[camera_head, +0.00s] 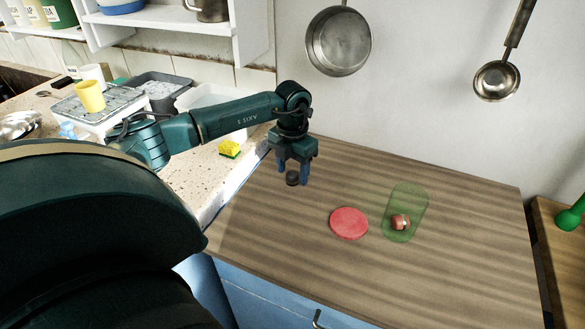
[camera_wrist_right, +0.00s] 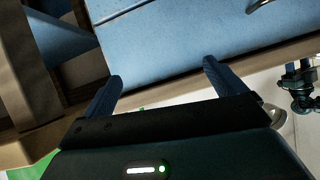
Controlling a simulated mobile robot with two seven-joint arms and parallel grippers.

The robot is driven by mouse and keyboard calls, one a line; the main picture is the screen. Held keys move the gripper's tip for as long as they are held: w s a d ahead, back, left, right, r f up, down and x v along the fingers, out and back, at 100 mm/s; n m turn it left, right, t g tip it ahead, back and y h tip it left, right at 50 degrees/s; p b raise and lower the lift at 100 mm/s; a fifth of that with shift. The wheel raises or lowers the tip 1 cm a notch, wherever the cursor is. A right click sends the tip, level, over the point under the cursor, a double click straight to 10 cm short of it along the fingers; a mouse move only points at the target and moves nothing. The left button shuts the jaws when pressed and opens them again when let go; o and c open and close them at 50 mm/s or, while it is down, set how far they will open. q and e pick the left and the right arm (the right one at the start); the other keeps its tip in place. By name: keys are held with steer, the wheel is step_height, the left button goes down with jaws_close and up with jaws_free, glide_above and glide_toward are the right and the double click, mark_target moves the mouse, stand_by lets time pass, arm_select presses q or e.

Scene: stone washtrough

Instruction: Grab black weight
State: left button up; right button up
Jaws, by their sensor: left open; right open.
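The black weight (camera_head: 292,180) is a small dark round piece on the wooden countertop, near its left side in the head view. My left gripper (camera_head: 294,171) points down right at it, with its two blue fingers apart on either side. I cannot tell whether the fingers touch the weight. My right gripper (camera_wrist_right: 162,74) shows only in the right wrist view. It is open and empty, with a blue cabinet front beyond its fingers.
A red disc (camera_head: 349,223) lies mid-counter. Right of it is a see-through green cylinder (camera_head: 411,197) with a small red-and-white piece (camera_head: 400,222) showing through. A yellow sponge (camera_head: 229,149) lies on the stone worktop at left. The counter's right side is clear.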

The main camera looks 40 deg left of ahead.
arm_select(q)
steer(key=shift+f, duration=0.15)
steer(key=c, duration=1)
steer(key=shift+c, duration=0.2)
steer(key=shift+r, duration=0.2)
